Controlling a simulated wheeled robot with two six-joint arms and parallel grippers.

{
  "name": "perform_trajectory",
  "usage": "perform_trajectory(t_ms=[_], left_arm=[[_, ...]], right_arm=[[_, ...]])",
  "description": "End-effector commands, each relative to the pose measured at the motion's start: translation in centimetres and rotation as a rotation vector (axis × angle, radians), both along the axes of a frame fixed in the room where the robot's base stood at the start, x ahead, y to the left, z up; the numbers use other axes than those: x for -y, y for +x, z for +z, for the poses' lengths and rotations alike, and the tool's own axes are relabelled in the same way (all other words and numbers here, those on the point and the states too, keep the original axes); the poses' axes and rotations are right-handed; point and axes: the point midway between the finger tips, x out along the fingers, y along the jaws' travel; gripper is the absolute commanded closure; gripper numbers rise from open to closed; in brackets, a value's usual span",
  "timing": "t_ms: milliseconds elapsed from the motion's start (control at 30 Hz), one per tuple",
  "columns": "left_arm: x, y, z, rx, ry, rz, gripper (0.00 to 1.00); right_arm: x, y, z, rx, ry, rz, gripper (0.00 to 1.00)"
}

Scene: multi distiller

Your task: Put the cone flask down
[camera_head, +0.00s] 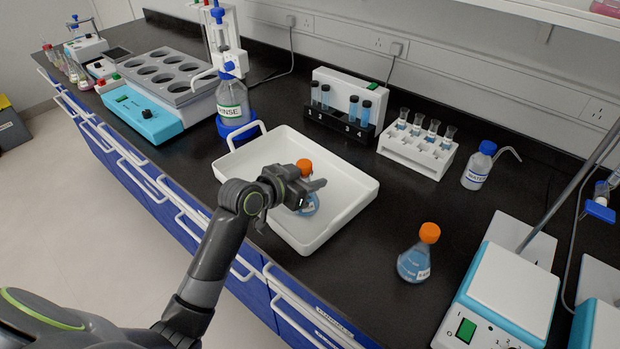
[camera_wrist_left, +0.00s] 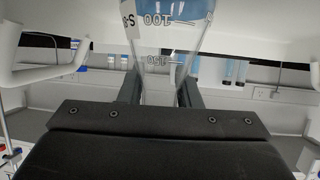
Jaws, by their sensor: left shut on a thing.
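A cone flask (camera_head: 309,206) with an orange cap and blue liquid is over the white tray (camera_head: 347,224), partly hidden behind my left gripper (camera_head: 314,186). My left gripper is shut on this flask; the clear glass with its 100 and 150 marks shows between the fingers in the left wrist view (camera_wrist_left: 160,50). The flask looks upright in the head view. I cannot tell whether its base touches the tray floor. A second cone flask (camera_head: 414,262), also orange-capped with blue liquid, stands on the black bench right of the tray. My right gripper is not in view.
A RINSE bottle (camera_head: 232,101) stands behind the tray's left handle. A dark tube rack (camera_head: 342,122), a white tube rack (camera_head: 417,147) and a WATER bottle (camera_head: 478,167) stand behind. A white-blue device (camera_head: 506,296) is at right. Bare bench lies between tray and second flask.

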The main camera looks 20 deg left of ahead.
Motion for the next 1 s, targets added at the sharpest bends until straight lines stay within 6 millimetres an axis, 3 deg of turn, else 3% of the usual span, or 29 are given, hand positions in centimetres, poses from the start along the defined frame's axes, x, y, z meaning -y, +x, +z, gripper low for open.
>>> perform_trajectory(t_ms=[200,233,400,733,1000], left_arm=[[0.0,0.0,-0.2,0.001,0.0,0.0,0.95],[0.0,0.0,-0.2,0.0,0.0,0.0,0.67],[0.0,0.0,-0.1,0.0,0.0,0.0,0.47],[0.0,-0.1,0.2,0.0,0.001,0.0,0.47],[-1.7,-3.2,1.5,0.003,0.006,0.0,0.47]], right_arm=[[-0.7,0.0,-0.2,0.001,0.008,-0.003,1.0],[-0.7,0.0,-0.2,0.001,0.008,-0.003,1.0],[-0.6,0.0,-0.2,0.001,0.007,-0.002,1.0],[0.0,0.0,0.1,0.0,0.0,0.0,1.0],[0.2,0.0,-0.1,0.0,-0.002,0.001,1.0]])
